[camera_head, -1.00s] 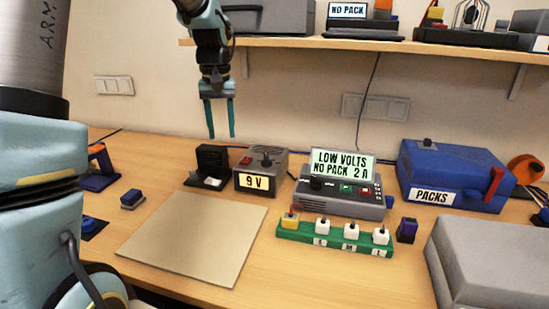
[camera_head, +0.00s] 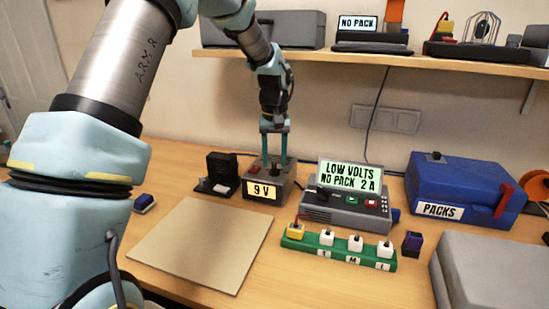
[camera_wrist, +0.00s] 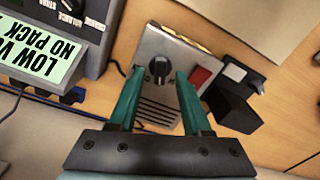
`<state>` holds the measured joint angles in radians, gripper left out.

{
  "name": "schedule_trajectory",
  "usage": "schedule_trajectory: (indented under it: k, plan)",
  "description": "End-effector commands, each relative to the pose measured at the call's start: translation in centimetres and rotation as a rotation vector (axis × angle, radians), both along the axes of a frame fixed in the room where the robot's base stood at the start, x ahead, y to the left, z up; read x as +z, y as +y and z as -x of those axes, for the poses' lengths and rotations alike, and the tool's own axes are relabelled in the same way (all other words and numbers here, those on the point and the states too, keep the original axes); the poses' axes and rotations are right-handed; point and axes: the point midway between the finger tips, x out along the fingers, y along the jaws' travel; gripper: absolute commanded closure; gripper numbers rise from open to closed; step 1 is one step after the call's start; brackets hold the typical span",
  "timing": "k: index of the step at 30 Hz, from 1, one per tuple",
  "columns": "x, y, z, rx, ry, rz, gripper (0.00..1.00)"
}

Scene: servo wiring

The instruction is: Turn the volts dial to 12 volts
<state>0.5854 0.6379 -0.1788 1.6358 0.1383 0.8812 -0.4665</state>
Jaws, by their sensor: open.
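The power supply box (camera_head: 284,188) stands on the table with a lit display (camera_head: 261,192) reading 9 V. Its black dial (camera_wrist: 159,69) shows clearly in the wrist view, on the box's grey top beside a red switch (camera_wrist: 201,77). My gripper (camera_head: 274,163) points down over this box, its two teal fingers apart. In the wrist view the fingertips (camera_wrist: 158,74) lie to either side of the dial, with a gap on each side. I cannot tell how far above the top they are. In the head view the fingers partly hide the dial.
A charger (camera_head: 330,216) reading LOW VOLTS, NO PACK, 2 A stands close to the right. A black stand (camera_head: 222,166) is close to the left. A green rack (camera_head: 340,255) and a bare board (camera_head: 190,250) lie in front. A blue PACKS box (camera_head: 460,180) is farther right.

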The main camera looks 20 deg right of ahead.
Motion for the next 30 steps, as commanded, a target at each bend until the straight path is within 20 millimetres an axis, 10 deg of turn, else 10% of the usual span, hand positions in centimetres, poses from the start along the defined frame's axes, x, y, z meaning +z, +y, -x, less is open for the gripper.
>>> schedule_trajectory:
  k: [13,30]
  plan:
    - [-1.3,0.01,0.01,0.001,-0.001,0.001,0.51]
    - [-1.25,0.01,0.01,0.001,-0.001,0.001,1.0]
